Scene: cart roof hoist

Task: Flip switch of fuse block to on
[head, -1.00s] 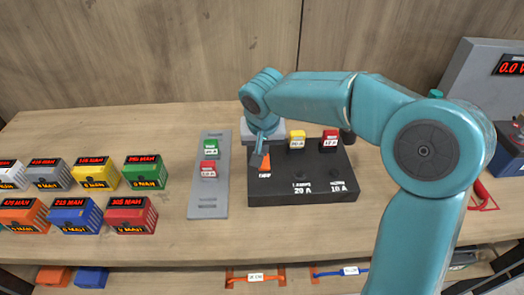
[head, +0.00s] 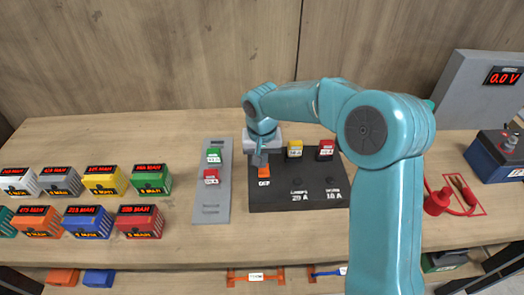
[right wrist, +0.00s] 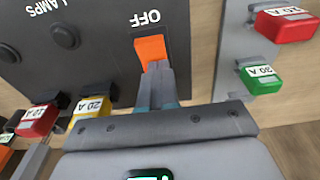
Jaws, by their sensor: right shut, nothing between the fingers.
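The fuse block (head: 300,202) is a dark box on the bench. Its orange switch (head: 264,169) is at the block's left side, and the right wrist view shows the switch (right wrist: 150,49) with the label OFF beside it. My right gripper (head: 260,160) is shut and empty. In the right wrist view its fingertips (right wrist: 158,68) are at the edge of the orange switch; I cannot tell whether they touch it. A yellow fuse (head: 295,150) and a red fuse (head: 326,150) sit at the block's back edge. My left gripper is not in view.
A grey strip (head: 211,208) with a green fuse (head: 214,155) and a red fuse (head: 211,176) lies left of the block. Several coloured batteries (head: 104,180) stand further left. A grey meter (head: 470,95) reading 0.0 V and a blue battery (head: 495,158) are at the right.

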